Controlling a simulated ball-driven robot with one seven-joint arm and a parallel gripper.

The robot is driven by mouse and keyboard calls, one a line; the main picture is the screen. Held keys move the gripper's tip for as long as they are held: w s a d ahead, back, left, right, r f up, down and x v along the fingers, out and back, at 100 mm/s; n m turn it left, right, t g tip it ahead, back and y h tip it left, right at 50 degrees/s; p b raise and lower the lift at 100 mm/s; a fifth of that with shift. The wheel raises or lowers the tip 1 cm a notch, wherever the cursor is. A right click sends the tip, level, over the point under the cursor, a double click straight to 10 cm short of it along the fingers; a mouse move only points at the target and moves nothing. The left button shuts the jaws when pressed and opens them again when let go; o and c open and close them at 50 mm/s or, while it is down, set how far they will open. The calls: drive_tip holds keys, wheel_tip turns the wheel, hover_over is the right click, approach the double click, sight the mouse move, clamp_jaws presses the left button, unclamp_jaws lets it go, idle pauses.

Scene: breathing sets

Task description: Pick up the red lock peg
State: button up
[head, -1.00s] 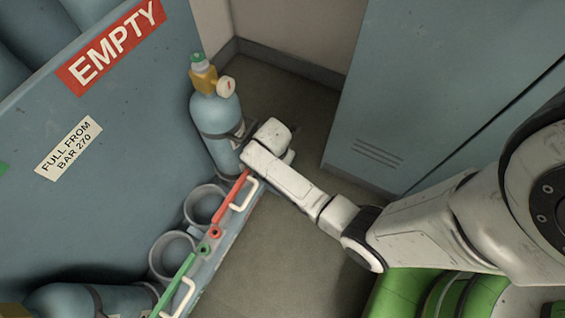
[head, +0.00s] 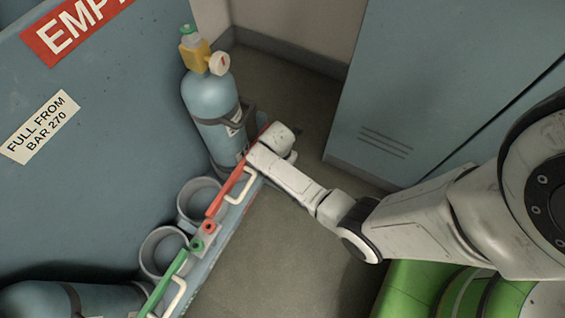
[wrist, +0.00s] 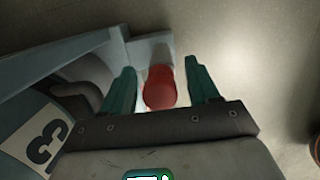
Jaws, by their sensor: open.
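In the wrist view a rounded red peg (wrist: 160,90) stands out beside a grey bracket at the end of the rack. My gripper (wrist: 160,66) is open, with one teal finger on each side of the peg. In the head view my arm's white end (head: 272,148) hangs over the far end of the rack, by the standing cylinder. It hides the fingers and the peg there. A red bar (head: 230,193) runs along the rack edge, passing behind my wrist.
A blue-grey cylinder (head: 210,105) with a gauge stands strapped in the rack. Empty grey ring holders (head: 162,252), a green bar (head: 168,283) and pale handles (head: 240,186) line the rack. A blue cabinet (head: 410,90) stands to the right. Open floor lies between.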

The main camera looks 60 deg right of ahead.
drive_tip(key=shift+f, duration=0.1)
clamp_jaws()
idle(0.5)
